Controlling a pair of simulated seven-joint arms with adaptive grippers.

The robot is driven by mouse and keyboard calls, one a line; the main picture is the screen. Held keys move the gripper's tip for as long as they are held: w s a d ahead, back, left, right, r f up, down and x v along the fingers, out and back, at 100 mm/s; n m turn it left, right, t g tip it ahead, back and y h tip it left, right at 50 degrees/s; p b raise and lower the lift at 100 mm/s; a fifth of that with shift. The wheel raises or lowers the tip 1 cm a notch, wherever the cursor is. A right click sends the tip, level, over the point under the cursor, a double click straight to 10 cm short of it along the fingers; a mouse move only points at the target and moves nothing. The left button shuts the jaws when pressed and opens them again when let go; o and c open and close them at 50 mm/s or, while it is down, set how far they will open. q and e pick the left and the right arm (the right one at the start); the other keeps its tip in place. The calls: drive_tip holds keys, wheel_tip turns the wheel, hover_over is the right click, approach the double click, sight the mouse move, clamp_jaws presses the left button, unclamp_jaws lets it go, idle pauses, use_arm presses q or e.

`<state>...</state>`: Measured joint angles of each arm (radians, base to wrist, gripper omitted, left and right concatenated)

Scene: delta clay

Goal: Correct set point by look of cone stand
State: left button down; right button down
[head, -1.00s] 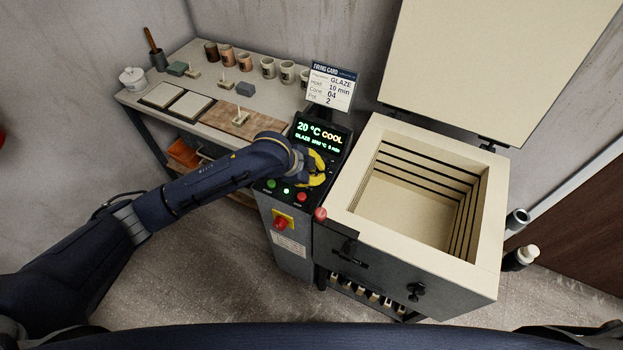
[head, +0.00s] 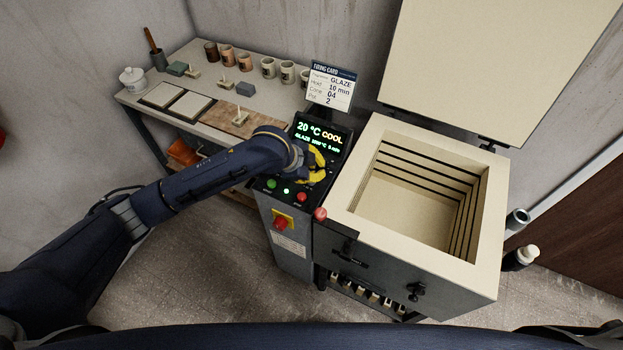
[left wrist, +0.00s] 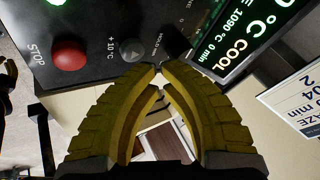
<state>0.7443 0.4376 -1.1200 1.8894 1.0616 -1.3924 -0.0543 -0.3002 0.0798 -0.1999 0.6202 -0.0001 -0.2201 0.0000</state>
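The controller's display (head: 318,134) reads 20 °C COOL, with a smaller GLAZE line under it; in the left wrist view the display (left wrist: 240,50) shows 1090 °C 0 min. My left gripper (head: 318,165) is over the control panel below the display. Its yellow fingertips (left wrist: 158,72) meet, with nothing seen between them, close to a dark arrow button (left wrist: 132,49) near a +10 °C label. Contact cannot be told. Small cone stands (head: 240,119) (head: 223,86) (head: 193,73) sit on the bench. A firing card (head: 331,88) reads GLAZE, 10 min, cone 04, 2. My right gripper is out of view.
The open, empty kiln (head: 487,215) stands right of the panel, its lid (head: 490,65) raised.

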use_arm(q)
drive_tip(key=shift+r, duration=0.2)
drive_tip(key=shift+r, duration=2.3)
